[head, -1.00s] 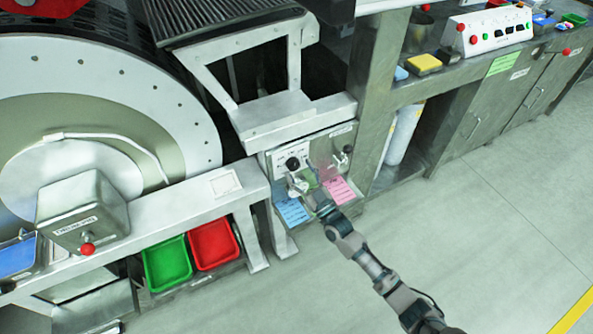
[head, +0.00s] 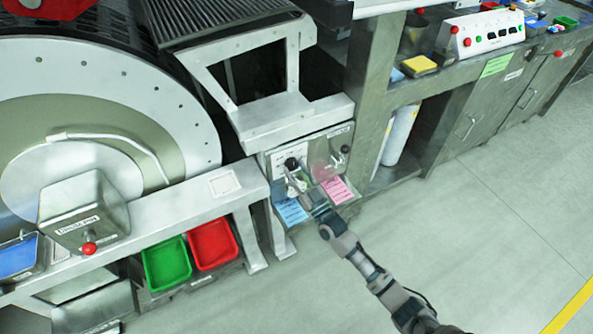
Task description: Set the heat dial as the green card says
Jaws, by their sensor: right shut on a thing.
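The control panel (head: 318,160) sits under the hopper frame at mid-picture. It has a black knob (head: 291,163) at its left and another dark knob (head: 345,150) at its right. My right gripper (head: 303,192) is at the panel's lower middle, shut on what seems to be a dial there; the gripper mostly hides it. A blue card (head: 292,211) hangs left of the gripper and a pink card (head: 337,190) right of it. A bit of green shows behind the gripper, mostly covered. Another green card (head: 496,66) is on the right bench front. My left gripper is out of view.
A large drum (head: 100,120) stands at the left, with a grey box with a red button (head: 85,210) before it. Green (head: 166,262) and red (head: 212,243) trays sit below. A bench with a white control box (head: 487,32) runs right. The floor in front is clear.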

